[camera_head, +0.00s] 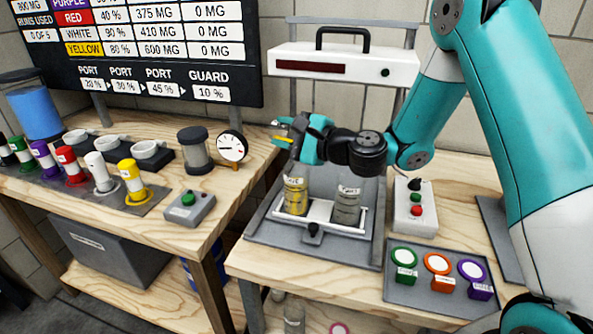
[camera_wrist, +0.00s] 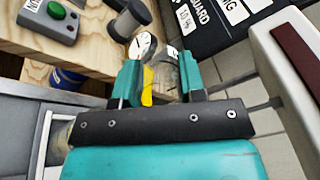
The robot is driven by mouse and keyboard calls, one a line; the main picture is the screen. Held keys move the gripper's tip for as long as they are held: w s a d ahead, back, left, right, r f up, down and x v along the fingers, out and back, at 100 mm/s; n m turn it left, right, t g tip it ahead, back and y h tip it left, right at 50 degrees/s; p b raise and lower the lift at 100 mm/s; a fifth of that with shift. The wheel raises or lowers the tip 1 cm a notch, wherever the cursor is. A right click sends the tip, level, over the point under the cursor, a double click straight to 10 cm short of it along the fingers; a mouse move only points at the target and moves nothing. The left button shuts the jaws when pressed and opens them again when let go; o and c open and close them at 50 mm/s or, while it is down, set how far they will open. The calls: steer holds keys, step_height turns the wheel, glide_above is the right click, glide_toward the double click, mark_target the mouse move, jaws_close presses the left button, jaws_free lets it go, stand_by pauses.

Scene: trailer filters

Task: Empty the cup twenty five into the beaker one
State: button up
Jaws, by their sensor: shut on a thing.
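My gripper (camera_head: 285,132) is above the tray on the right table, over the left beaker and apart from it. In the wrist view my gripper (camera_wrist: 158,82) is shut on a small clear cup (camera_wrist: 166,74) with yellow in or on it. The cup looks tipped; its label is not readable, and in the head view the fingers mostly hide it. The left beaker (camera_head: 295,198), with a label that seems to end in E, stands upright and has yellow contents. A second beaker (camera_head: 346,206) with greyish contents stands to its right.
A white holder (camera_head: 318,212) carries both beakers. A white machine with a handle (camera_head: 345,62) stands behind. The left table holds coloured bottles, a gauge (camera_head: 232,147) and a green-button box (camera_head: 189,207).

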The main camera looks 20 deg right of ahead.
steer(key=shift+s+d+t+y+b, duration=0.1)
steer(key=shift+t+y+b, duration=0.45)
steer(key=shift+b, duration=3)
steer(key=shift+r+t+b, duration=0.25)
steer(key=shift+r+b, duration=0.05)
steer(key=shift+b, duration=0.1)
steer(key=shift+s+d+r+t+y+b, duration=0.1)
steer(key=shift+r+t+y+b, duration=0.2)
steer(key=shift+r+b, duration=0.65)
steer(key=shift+s+r+t+y+b, duration=0.1)
steer(key=shift+r+t+y+b, duration=0.25)
steer(key=shift+b, duration=0.95)
steer(key=shift+s+d+r+t+y+b, duration=0.15)
steer(key=shift+r+t+y+b, duration=0.55)
steer(key=shift+b, duration=2)
steer(key=shift+s+d+r+t+y+b, duration=0.15)
steer(key=shift+r+t+b, duration=0.1)
steer(key=shift+r+b, duration=0.6)
steer(key=shift+a+r+t+y+b, duration=0.1)
steer(key=shift+r+t+y+b, duration=0.1)
steer(key=shift+r+b, duration=0.6)
steer(key=shift+s+d+r+t+y+b, duration=0.15)
steer(key=shift+r+t+y+b, duration=0.4)
steer(key=shift+b, duration=0.6)
